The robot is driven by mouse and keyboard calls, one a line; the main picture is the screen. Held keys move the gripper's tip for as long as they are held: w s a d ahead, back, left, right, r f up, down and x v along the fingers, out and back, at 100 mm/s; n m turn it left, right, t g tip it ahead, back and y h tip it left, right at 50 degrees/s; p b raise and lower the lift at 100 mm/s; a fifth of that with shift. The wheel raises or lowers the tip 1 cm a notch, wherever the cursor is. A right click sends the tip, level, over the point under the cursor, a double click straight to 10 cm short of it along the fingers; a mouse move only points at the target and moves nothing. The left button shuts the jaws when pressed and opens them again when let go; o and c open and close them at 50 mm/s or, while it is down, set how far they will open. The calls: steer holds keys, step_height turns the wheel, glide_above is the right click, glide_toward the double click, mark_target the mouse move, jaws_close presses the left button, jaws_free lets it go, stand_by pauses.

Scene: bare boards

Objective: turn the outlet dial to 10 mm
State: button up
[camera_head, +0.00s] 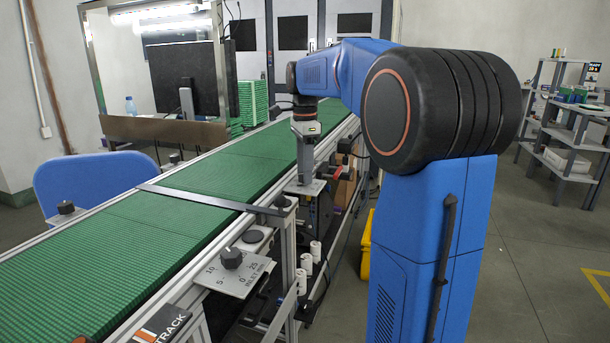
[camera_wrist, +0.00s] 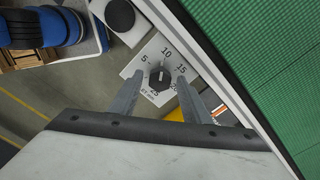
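In the wrist view a black dial knob (camera_wrist: 159,78) sits on a pale plate (camera_wrist: 135,69) marked 5, 10, 15 and more. The plate's name is too small to read fully. The knob's ridge and light mark point roughly up the picture, near the 10; the exact setting is hard to tell. My gripper (camera_wrist: 159,82) is open, one finger on each side of the knob; contact is not clear. In the head view my gripper (camera_head: 305,166) points down over the far plate (camera_head: 301,188) beside the conveyor. A second dial (camera_head: 232,258) stands on the nearer plate (camera_head: 218,276).
The green conveyor belt (camera_head: 140,221) runs along the dials, with a dark bar (camera_head: 210,198) across it. A round black cap (camera_wrist: 119,14) is close to the dial plate. White cylinders (camera_head: 302,281) and a yellow bin (camera_head: 366,250) are low beside the conveyor. A blue chair (camera_head: 95,178) stands across it.

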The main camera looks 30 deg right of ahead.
steer(key=shift+r, duration=3)
steer(key=shift+r, duration=0.1)
step_height(320, 180, up, 17)
steer(key=shift+r, duration=0.1)
